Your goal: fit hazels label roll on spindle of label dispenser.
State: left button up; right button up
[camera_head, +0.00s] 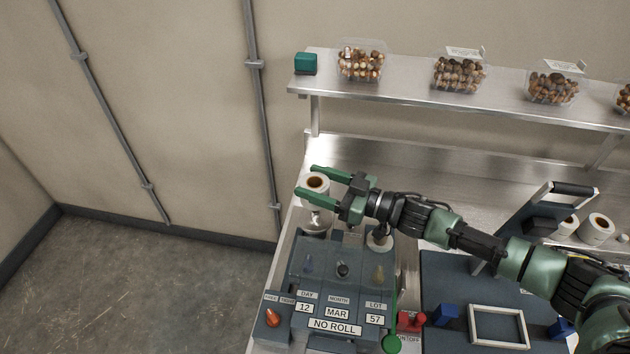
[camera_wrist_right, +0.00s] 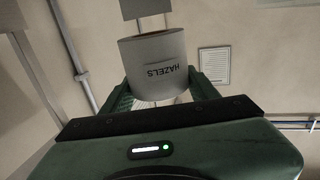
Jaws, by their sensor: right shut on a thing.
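My right gripper (camera_head: 309,179) is shut on a white label roll (camera_head: 316,186), above the far left corner of the label dispenser (camera_head: 312,262). In the right wrist view the roll (camera_wrist_right: 157,68) reads HAZELS and sits between the two fingers (camera_wrist_right: 160,92). In the head view I see its brown core from above. A shiny metal part (camera_head: 316,222) shows just below the roll; I cannot tell whether it is the spindle or whether the roll touches it. The dispenser's display (camera_head: 335,327) reads NO ROLL. My left gripper is not in view.
Another white roll (camera_head: 379,240) is partly hidden under my right arm. More rolls (camera_head: 597,229) stand at the right. Clamshells of nuts (camera_head: 459,76) and a teal block (camera_head: 305,64) are on the raised shelf (camera_head: 400,91). A pale frame (camera_head: 497,326) lies at the front right.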

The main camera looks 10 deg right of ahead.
jog(key=shift+f+b, duration=0.55)
jog(key=shift+f, duration=0.25)
jog(key=shift+f+b, duration=0.55)
jog(key=shift+f, duration=0.05)
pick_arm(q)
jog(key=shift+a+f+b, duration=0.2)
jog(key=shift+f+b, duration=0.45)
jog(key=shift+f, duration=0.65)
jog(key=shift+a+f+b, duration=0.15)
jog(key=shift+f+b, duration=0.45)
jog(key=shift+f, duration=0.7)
pick_arm(e)
jog(key=shift+f, duration=1.9)
jog(key=o, duration=1.5)
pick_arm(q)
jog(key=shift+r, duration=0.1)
pick_arm(e)
jog(key=shift+r, duration=0.1)
notch_tip(320, 180, up, 5)
jog(key=p, duration=0.5)
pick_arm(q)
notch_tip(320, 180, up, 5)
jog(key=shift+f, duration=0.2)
